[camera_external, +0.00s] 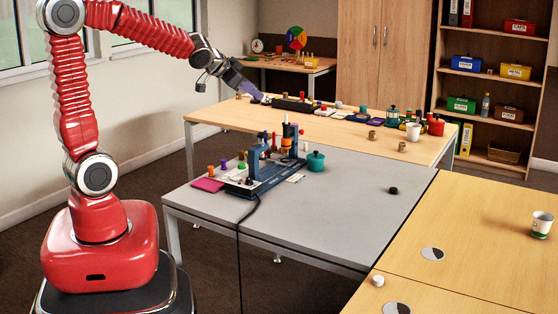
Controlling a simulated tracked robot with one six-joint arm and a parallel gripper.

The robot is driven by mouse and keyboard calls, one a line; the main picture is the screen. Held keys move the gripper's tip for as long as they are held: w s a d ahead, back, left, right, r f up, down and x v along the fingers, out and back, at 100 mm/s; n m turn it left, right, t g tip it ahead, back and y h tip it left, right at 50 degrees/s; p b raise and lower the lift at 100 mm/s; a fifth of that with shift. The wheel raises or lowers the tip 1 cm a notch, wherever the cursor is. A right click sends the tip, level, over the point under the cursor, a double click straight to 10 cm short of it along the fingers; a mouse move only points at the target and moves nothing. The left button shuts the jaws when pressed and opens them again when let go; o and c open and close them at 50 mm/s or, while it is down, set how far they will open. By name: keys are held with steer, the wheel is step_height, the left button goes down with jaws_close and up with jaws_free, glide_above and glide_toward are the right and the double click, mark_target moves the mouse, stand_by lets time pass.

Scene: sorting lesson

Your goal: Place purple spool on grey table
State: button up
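My gripper (257,97) is at the far left part of the wooden table, pointing down and right, with its tip close to the tabletop. A lavender patch shows at its fingers; I cannot tell whether this is part of the gripper or a held thing. The grey table (335,215) is in the middle, nearer the camera.
A blue device (258,182), a magenta pad (207,185), a teal pot (315,162) and a black piece (393,190) are on the grey table. Its right and front parts are mostly clear. Cups, jars and a red pot (436,126) crowd the wooden table (215,113).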

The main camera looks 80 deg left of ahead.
steer(key=s+d+f+m+g+h, duration=0.1)
steer(key=s+d+f+h, duration=0.1)
steer(key=s+d, duration=0.8)
steer(key=s+d+f+m+g+h, duration=0.1)
steer(key=s+d+h, duration=0.3)
steer(key=s+d, duration=0.6)
steer(key=d+f+g, duration=0.1)
steer(key=d, duration=0.7)
steer(key=shift+d+f, duration=0.2)
steer(key=shift+f, duration=0.1)
steer(key=shift+o, duration=0.4)
